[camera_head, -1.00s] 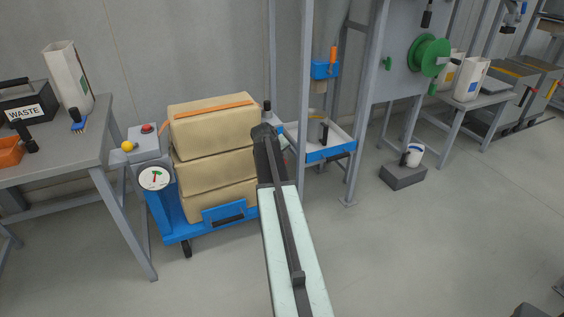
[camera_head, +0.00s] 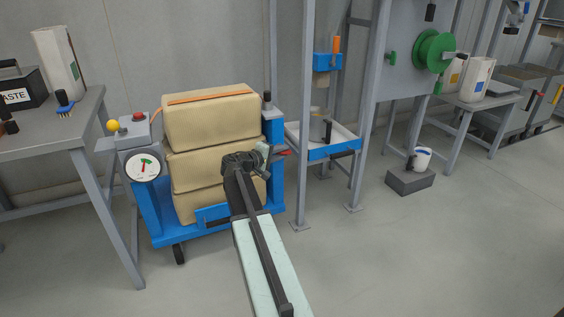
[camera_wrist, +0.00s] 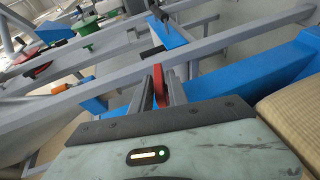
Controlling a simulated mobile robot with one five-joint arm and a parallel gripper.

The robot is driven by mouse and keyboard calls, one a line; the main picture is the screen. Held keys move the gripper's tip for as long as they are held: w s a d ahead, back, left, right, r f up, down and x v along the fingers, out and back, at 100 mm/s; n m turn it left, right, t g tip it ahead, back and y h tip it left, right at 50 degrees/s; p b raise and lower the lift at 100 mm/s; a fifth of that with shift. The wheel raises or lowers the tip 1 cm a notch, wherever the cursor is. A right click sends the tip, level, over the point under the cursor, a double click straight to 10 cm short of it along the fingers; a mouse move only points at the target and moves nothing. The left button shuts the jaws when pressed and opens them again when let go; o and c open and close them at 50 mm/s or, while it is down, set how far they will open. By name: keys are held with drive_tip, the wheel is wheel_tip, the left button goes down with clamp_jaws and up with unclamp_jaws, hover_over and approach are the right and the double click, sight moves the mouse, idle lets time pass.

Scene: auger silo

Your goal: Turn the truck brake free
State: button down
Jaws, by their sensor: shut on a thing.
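The blue truck (camera_head: 277,195) stands against the back wall with several stacked tan sacks (camera_head: 212,116) on it. A red lever (camera_head: 283,152) sticks out by its right-hand post, partly hidden by my gripper (camera_head: 264,154). In the wrist view the red lever (camera_wrist: 158,68) stands between the two fingers of my gripper (camera_wrist: 160,84), which is shut on it. Blue truck frame (camera_wrist: 255,80) runs close by on the right. A round white dial (camera_head: 142,167) with a red and green mark is on the truck's left end.
A grey table (camera_head: 60,145) stands left of the truck. A grey frame post (camera_head: 304,120) and a shelf with a blue edge (camera_head: 335,148) are just right of my gripper. A grey block (camera_head: 410,181) is farther right. The front floor is clear.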

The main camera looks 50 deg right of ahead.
drive_tip(key=shift+f+h+b, duration=0.15)
drive_tip(key=shift+h+b, duration=0.25)
drive_tip(key=shift+b, duration=0.2)
drive_tip(key=c, duration=1.5)
unclamp_jaws()
drive_tip(key=shift+a, duration=0.1)
drive_tip(key=a, duration=0.5)
drive_tip(key=a+r, duration=0.1)
drive_tip(key=a, duration=0.1)
drive_tip(key=shift+a+p, duration=0.3)
drive_tip(key=shift+p, duration=0.05)
